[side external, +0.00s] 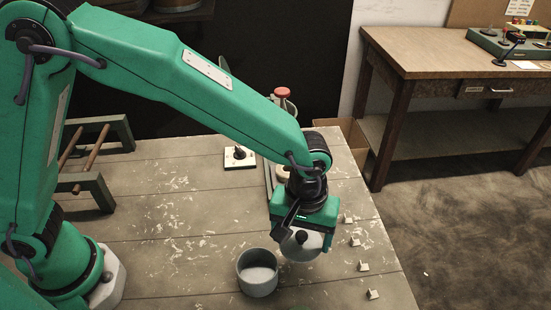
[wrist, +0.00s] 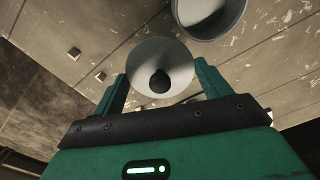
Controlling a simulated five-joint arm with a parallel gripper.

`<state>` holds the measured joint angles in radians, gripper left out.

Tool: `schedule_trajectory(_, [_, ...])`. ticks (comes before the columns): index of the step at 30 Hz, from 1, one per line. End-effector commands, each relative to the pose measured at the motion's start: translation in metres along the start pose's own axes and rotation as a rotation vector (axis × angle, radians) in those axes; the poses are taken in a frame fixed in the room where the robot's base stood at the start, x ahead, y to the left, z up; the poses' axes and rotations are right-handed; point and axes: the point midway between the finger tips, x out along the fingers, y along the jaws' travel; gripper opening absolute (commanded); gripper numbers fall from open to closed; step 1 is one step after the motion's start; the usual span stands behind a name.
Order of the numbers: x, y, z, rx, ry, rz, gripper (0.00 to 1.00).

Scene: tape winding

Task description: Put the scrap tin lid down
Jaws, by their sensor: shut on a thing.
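The scrap tin lid (side external: 303,252) is a pale grey disc with a dark round knob. My gripper (side external: 301,236) is shut on it at the knob; the green fingers partly cover the lid. In the wrist view the lid (wrist: 172,54) shows between the two fingertips (wrist: 160,82), with the knob in the middle. The open grey scrap tin (side external: 257,282) stands on the bench just left of the lid and nearer the camera. It also shows in the wrist view (wrist: 235,25), cut by the top edge. I cannot tell the lid's exact height above the bench.
Several small pale blocks (side external: 372,294) stand along the bench's right edge. A red-topped item (side external: 282,93) and a white plate with a dark knob (side external: 240,158) stand behind. A green rack (side external: 95,180) is at left. Shavings litter the bench (side external: 160,250).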

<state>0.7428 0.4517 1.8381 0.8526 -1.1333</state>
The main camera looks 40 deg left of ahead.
Motion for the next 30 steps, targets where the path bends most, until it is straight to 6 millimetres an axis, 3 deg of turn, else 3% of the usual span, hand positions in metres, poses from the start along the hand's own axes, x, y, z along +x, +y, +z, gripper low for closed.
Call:
schedule_trajectory(6, [0.021, -0.001, -0.036, -0.003, 0.000, -0.001, 0.55])
schedule_trajectory(12, [0.032, 0.000, -0.053, 0.000, 0.000, 0.001, 0.55])
schedule_trajectory(22, [0.037, 0.000, -0.055, 0.001, 0.000, 0.000, 0.55])
schedule_trajectory(30, [0.066, 0.000, -0.055, 0.001, -0.001, -0.001, 0.55])
